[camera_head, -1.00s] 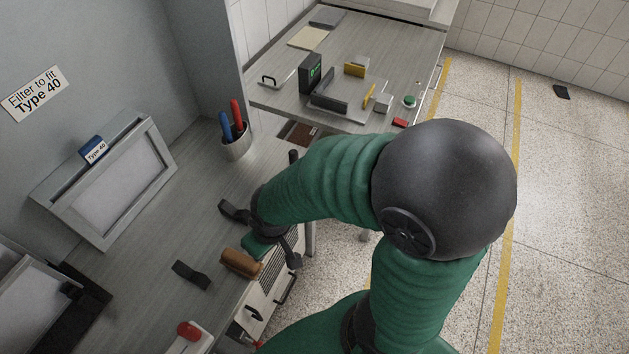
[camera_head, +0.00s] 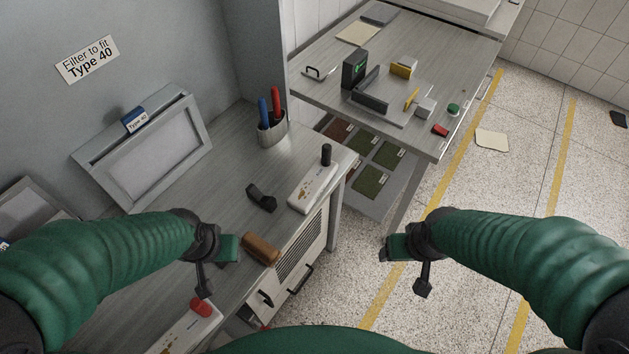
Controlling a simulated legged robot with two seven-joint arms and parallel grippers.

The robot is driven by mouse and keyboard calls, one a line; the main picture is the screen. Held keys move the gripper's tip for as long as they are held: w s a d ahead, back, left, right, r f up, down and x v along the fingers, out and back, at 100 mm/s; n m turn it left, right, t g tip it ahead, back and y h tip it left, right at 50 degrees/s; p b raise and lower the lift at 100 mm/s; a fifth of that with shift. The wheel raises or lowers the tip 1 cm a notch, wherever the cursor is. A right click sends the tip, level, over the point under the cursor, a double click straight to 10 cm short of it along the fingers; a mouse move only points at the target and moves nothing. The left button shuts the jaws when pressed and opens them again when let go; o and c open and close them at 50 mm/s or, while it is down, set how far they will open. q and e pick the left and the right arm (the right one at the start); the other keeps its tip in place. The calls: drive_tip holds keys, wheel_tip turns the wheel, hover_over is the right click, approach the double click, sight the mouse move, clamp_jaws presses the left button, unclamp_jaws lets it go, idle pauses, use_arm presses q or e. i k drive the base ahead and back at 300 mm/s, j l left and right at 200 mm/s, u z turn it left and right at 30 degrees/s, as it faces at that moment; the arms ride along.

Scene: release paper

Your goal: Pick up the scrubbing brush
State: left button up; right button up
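A brown, rounded block that looks like the scrubbing brush (camera_head: 262,249) lies on the grey counter near its front edge. Its bristles cannot be made out. My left gripper (camera_head: 217,264) is just left of the brush, with its fingers apart and nothing between them. Its green-padded finger is close to the brush's left end; whether they touch I cannot tell. My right gripper (camera_head: 409,264) is open and empty over the floor, well to the right of the brush and past the counter's edge.
A black clip-like piece (camera_head: 261,197) and a pale block with a black knob (camera_head: 313,187) lie behind the brush. A red-knobbed block (camera_head: 190,330) is in front. A cup of tools (camera_head: 271,130) and a framed filter (camera_head: 150,160) stand farther back. A second table (camera_head: 440,70) is beyond.

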sight(257, 246)
drive_tip(key=u, duration=0.4)
drive_tip(key=i+l+u, duration=0.1)
drive_tip(key=l+u, duration=1.15)
drive_tip(key=k+l, duration=0.1)
drive_tip(key=l, duration=0.4)
drive_tip(key=k+l+u, duration=0.1)
drive_tip(key=l, duration=0.4)
drive_tip(key=k+l, duration=0.1)
drive_tip(key=l, duration=0.35)
drive_tip(key=i+l+u, duration=0.05)
